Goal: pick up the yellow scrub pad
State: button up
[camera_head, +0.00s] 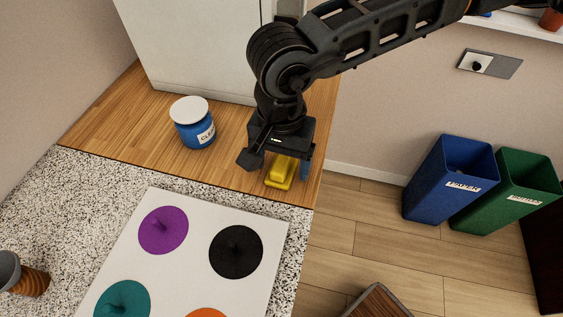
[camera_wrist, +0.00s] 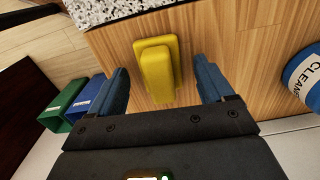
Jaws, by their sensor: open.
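The yellow scrub pad (camera_head: 281,172) lies on the wooden counter top near its right edge, partly hidden under my gripper in the head view. In the wrist view the yellow scrub pad (camera_wrist: 158,70) shows between and a little beyond the fingers, with a raised block on a flat base. My gripper (camera_wrist: 166,90) is open and empty, its two blue fingers on either side of the pad and apart from it. In the head view my gripper (camera_head: 282,168) is right over the pad. Its exact height above the counter is hard to tell.
A blue cleaner jar (camera_head: 194,131) with a white lid stands left of my gripper. A white board (camera_head: 190,262) with coloured discs lies on the speckled counter in front. Blue (camera_head: 425,190) and green (camera_head: 488,209) bins stand on the floor at right.

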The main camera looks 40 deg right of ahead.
jog(key=shift+f, duration=0.15)
jog(key=c, duration=1.1)
jog(key=shift+r, duration=0.55)
jog(key=r+b, duration=0.1)
jog(key=d+r, duration=0.1)
jog(key=r, duration=0.1)
jog(key=shift+d+r+b, duration=0.1)
jog(key=shift+r+b, duration=0.1)
jog(key=shift+b, duration=0.15)
jog(key=d+r, duration=0.2)
jog(key=d, duration=0.1)
jog(key=s+d+r+b, duration=0.1)
jog(key=d+r, duration=0.1)
jog(key=d, duration=0.1)
jog(key=s+d+r+b, duration=0.1)
jog(key=d+r, duration=0.1)
jog(key=d, duration=0.2)
jog(key=shift+d+r, duration=0.1)
jog(key=shift+r, duration=0.2)
